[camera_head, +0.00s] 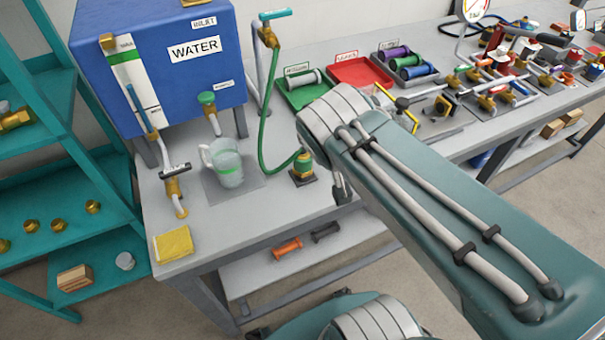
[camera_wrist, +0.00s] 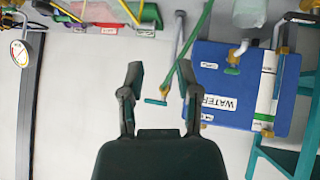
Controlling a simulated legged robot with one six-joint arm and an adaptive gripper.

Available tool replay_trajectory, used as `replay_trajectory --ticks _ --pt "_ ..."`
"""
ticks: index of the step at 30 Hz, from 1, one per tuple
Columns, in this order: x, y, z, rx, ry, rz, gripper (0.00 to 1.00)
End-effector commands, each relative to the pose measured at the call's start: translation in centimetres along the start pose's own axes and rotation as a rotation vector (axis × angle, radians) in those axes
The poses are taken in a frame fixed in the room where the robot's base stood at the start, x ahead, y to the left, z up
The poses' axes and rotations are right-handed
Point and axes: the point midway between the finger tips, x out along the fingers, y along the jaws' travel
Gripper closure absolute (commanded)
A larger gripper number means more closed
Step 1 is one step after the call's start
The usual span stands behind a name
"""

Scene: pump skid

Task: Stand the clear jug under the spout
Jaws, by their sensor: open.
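The clear jug (camera_head: 228,165) stands upright on a grey square pad (camera_head: 247,183) on the bench, its handle to the left. A brass tap (camera_head: 174,190) with a black handle is left of the jug.
A green hose (camera_head: 263,125) runs down to a brass fitting (camera_head: 303,168) right of the jug. A yellow cloth (camera_head: 173,243) lies at the front left edge. Green (camera_head: 305,94) and red (camera_head: 357,73) trays are behind. Teal shelves (camera_head: 55,190) stand left.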

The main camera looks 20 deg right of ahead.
Motion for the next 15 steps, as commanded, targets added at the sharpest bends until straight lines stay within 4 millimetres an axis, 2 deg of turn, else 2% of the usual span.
replay_trajectory --ticks 3,6,9,15 --pt "-1.8 -2.0 3.9 0.013 -0.137 -0.103 0.57" --pt "-2.9 -3.5 6.1 0.009 -0.214 -0.184 0.57" --pt "-3.5 -4.4 7.1 0.005 -0.252 -0.23 0.57" --pt "-3.6 -4.5 7.3 0.003 -0.26 -0.239 0.57"
